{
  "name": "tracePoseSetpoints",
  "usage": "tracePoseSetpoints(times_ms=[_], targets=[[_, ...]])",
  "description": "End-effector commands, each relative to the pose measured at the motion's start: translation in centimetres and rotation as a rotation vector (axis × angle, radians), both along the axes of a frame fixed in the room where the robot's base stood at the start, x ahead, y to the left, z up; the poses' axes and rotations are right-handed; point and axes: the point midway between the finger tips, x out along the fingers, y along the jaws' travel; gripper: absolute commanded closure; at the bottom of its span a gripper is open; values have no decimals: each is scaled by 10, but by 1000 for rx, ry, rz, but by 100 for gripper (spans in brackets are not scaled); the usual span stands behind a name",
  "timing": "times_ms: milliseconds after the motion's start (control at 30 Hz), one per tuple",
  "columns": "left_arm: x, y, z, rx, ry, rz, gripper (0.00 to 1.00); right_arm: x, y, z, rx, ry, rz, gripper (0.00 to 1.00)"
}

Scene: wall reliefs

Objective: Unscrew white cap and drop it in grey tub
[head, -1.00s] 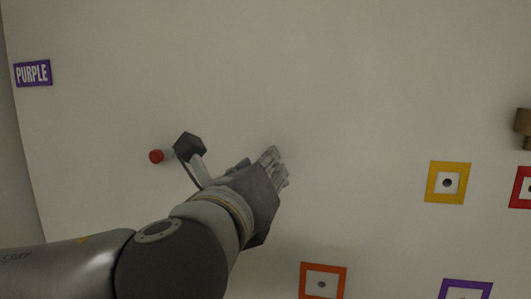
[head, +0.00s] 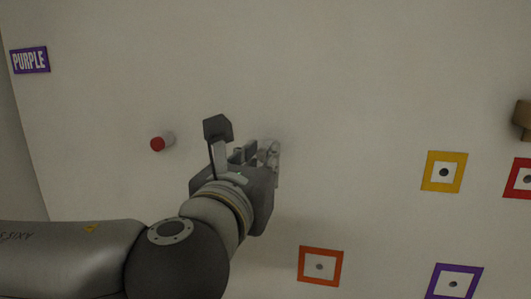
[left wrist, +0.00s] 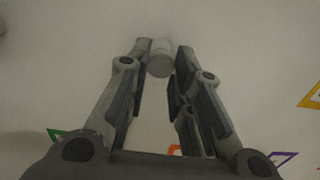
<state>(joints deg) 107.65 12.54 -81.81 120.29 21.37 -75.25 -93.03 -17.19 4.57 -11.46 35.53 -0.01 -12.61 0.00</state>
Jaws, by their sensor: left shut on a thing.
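The white cap (left wrist: 160,60) is a small pale cylinder on the wall, between my left fingertips in the left wrist view. My left gripper (head: 272,152) reaches the wall near the middle of the head view. It also shows in the left wrist view (left wrist: 162,52), with its fingers shut on the cap. In the head view the cap is mostly hidden by the fingers. The grey tub is not in view. My right gripper is not in view.
Coloured square frames, such as orange (head: 337,267), yellow (head: 459,172) and purple (head: 474,282), are at the right. A brown knob (head: 523,116) juts out at the right edge.

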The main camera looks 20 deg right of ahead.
Motion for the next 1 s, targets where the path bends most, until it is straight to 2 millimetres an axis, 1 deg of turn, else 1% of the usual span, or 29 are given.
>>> tracePoseSetpoints(times_ms=[133, 233, 333, 567, 667, 733, 833, 900, 1000], targets=[[-1, -1, -7, -156, 104, -3, 100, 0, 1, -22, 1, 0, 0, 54], [-1, -1, -5, -287, 191, -3, 100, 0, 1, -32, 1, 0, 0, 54], [-2, -1, -1, -360, 239, -1, 100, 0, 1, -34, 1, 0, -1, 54], [-2, -1, 1, -371, 248, -1, 100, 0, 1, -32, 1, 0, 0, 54], [-2, -1, -1, -398, 268, -2, 100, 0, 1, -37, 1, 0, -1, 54], [-2, -1, -5, -478, 321, -2, 100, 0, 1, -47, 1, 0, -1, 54], [-3, -2, -4, -617, 415, -4, 100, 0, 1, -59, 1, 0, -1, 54], [-3, -2, -3, -692, 466, -2, 100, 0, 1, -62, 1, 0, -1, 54], [-3, -2, 1, -741, 499, -2, 100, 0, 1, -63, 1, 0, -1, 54]])
